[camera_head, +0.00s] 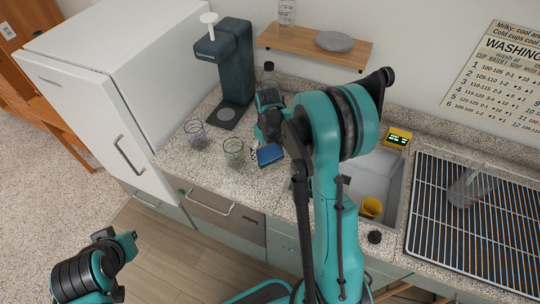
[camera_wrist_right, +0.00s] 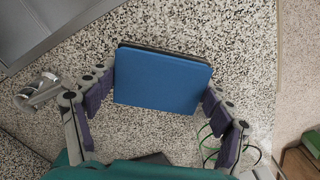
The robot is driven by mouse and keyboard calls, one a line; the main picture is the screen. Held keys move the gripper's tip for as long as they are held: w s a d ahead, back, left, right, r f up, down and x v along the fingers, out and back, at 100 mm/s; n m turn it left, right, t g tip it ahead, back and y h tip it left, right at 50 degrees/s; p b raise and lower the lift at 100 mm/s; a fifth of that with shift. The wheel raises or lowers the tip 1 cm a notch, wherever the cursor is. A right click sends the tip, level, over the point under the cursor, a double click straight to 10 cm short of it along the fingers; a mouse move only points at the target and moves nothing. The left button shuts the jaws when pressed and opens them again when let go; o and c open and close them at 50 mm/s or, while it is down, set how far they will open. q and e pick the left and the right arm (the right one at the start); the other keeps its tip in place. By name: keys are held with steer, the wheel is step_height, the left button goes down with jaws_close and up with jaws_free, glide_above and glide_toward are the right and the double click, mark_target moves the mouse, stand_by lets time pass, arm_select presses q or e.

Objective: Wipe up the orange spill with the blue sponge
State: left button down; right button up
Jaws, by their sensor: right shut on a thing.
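The blue sponge (camera_head: 269,154) is just above or on the speckled counter, left of the sink. My right gripper (camera_head: 268,140) is shut on it. In the right wrist view, the blue sponge (camera_wrist_right: 160,80) sits between the fingertips of my right gripper (camera_wrist_right: 160,88), its broad blue face towards the camera. Whether it touches the counter I cannot tell.
A green-rimmed glass (camera_head: 233,152) stands close left of the sponge, with a purple-rimmed glass (camera_head: 195,133) farther left. A dark dispenser (camera_head: 232,70) stands behind them. A drying rack (camera_head: 470,235) is at right.

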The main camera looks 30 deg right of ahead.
steer(key=shift+w+d+r+p, duration=0.1)
steer(key=shift+r+p, duration=0.15)
steer(key=shift+r, duration=0.15)
steer(key=shift+w+d+r+p, duration=0.1)
steer(key=shift+r+p, duration=0.1)
steer(key=shift+r, duration=0.2)
steer(key=shift+s+a+r+p, duration=0.1)
steer(key=shift+r+p, duration=0.6)
steer(key=shift+r, duration=0.5)
